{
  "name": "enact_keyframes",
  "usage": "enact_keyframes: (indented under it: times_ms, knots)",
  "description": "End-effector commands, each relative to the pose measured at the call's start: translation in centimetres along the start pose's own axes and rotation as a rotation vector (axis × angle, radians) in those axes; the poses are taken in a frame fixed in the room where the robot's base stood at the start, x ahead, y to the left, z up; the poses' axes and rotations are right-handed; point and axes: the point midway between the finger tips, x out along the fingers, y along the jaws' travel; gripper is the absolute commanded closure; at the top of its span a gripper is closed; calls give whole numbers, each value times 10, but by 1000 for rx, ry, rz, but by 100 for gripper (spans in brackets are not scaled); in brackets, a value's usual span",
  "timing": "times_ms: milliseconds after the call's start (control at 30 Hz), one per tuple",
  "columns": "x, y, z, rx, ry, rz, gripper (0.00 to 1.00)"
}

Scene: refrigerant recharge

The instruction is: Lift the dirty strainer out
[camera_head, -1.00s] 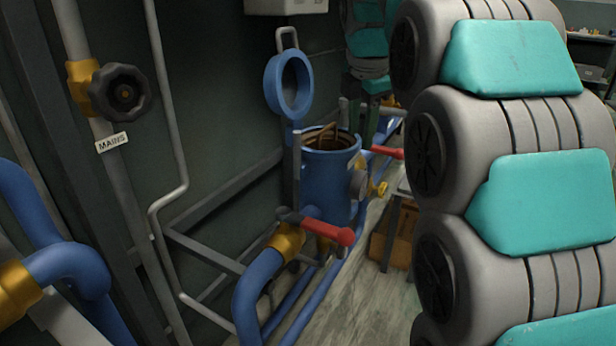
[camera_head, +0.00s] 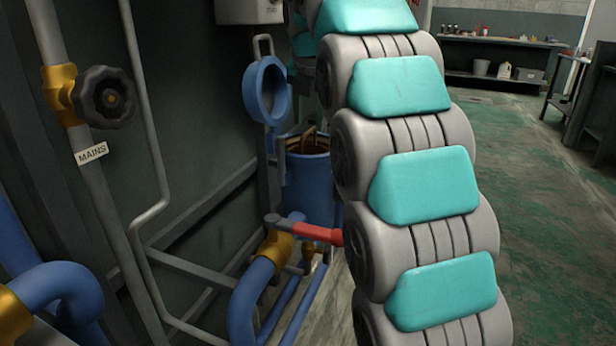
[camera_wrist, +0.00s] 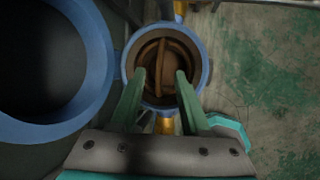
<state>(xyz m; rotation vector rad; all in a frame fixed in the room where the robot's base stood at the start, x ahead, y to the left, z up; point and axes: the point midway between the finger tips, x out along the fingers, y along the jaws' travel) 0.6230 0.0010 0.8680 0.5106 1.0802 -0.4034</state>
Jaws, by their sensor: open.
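The blue strainer housing (camera_head: 305,182) stands upright with its round lid (camera_head: 267,92) swung up and open. The brown, dirty strainer (camera_head: 297,146) sits inside it, its handle showing at the mouth. In the wrist view the strainer (camera_wrist: 152,86) fills the housing's round opening, with its curved handle (camera_wrist: 163,57) running across the middle. My gripper (camera_wrist: 160,77) is open, its two green fingers apart over the opening, one on each side of the handle. I cannot tell whether they touch it or how deep they reach. My arm hides the gripper in the head view.
The raised lid (camera_wrist: 98,80) is close on the left in the wrist view. A red-handled valve (camera_head: 312,233) sits low in front of the housing. Blue pipes (camera_head: 258,285) and a grey frame are at the left. Green floor (camera_head: 545,220) is clear at the right.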

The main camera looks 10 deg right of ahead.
Motion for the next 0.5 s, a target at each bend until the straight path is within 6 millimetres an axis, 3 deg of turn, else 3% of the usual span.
enact_keyframes:
  times_ms: [300, 500]
  knots:
    - [40, -1, -4, 1, 5, -5, 54]
    - [47, 0, -3, 1, -1, 0, 54]
